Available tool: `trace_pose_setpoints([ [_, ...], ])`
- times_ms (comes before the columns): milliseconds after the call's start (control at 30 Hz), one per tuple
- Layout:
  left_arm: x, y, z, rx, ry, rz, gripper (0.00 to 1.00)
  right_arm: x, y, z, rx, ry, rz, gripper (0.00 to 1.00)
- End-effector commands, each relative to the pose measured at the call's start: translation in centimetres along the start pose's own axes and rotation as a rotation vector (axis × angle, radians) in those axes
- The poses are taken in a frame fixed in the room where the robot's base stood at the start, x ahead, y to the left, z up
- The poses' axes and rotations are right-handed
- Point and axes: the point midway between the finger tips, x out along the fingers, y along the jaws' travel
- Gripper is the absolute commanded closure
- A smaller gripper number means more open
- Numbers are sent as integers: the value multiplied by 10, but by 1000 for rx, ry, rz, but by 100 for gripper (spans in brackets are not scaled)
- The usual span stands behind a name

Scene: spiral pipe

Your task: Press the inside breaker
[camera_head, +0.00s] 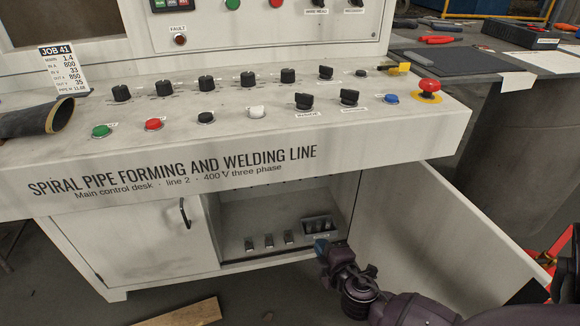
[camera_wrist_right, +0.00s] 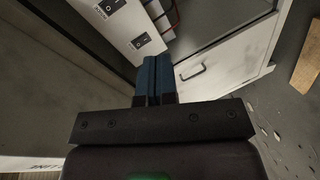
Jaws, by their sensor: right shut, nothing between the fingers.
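The inside breaker appears to be the dark switch block (camera_head: 318,226) with a small white label, low in the open cabinet at its right side. My right gripper (camera_head: 321,247) has blue fingertips and is shut and empty. In the head view it is at the cabinet opening, just below and in front of the block. I cannot tell whether it touches anything. The right wrist view shows the blue fingers (camera_wrist_right: 154,76) together, pointing toward light units with black labelled switches (camera_wrist_right: 138,42). Which of these is the breaker is unclear there. My left gripper is not in view.
The control desk (camera_head: 250,160) overhangs the opening. The open right door (camera_head: 440,225) stands beside my right arm. The closed left door (camera_head: 140,240) has a dark handle. Several small metal-coloured pieces (camera_head: 268,241) sit inside the cabinet. A wooden plank (camera_head: 180,313) lies on the floor.

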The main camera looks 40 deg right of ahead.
Motion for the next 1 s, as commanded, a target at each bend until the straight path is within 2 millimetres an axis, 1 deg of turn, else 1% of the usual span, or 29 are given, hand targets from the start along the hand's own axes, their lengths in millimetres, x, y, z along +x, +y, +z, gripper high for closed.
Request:
trace_pose_setpoints([
  [33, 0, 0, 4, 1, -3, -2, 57, 23, 5, -2, -46, -13, 52, 100],
  [100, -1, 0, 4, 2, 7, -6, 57, 49, 17, -6, -107, -32, 127, 100],
  [200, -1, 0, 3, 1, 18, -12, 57, 80, 36, -13, -179, -55, 223, 100],
  [300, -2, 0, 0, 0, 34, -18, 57, 101, 51, -20, -232, -73, 297, 100],
  [400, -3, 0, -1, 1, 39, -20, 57, 114, 62, -24, -266, -85, 346, 100],
  [533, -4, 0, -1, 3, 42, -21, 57, 121, 70, -27, -285, -91, 375, 100],
  [1000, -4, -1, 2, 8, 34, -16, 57, 122, 71, -28, -286, -91, 377, 100],
])
